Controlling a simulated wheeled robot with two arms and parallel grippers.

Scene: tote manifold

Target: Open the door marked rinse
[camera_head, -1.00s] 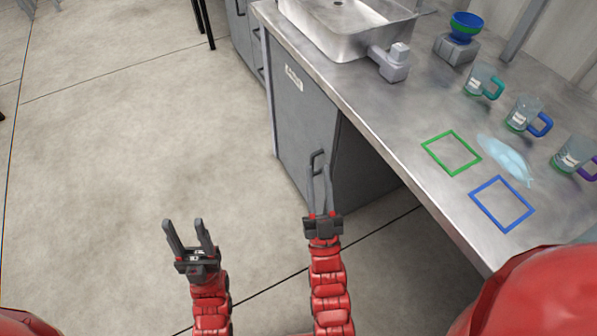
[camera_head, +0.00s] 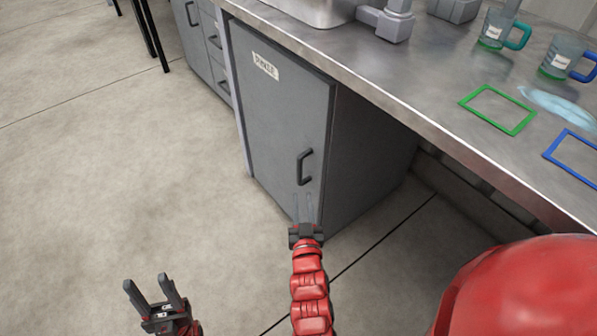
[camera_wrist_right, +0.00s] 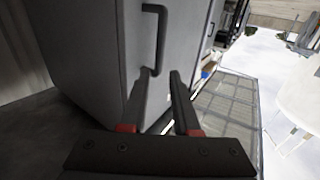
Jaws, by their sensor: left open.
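The grey cabinet door (camera_head: 270,120) is closed, under the counter. A small white label (camera_head: 265,66) sits near its top; its lettering is too blurred to read surely. A dark bar handle (camera_head: 305,167) stands on the door's right side; it also shows in the right wrist view (camera_wrist_right: 160,40). My right gripper (camera_head: 304,200) is open and empty, its fingertips just below the handle in the head view. In the right wrist view its fingers (camera_wrist_right: 158,75) are apart near the handle's lower end, not closed on it. My left gripper (camera_head: 148,285) is open and empty over the floor.
The metal counter (camera_head: 440,90) overhangs the cabinet, with a sink (camera_head: 310,8), mugs (camera_head: 497,30), and green (camera_head: 497,110) and blue (camera_head: 575,155) square outlines on top. Drawers (camera_head: 205,45) stand farther left. The floor (camera_head: 100,170) left of the door is clear.

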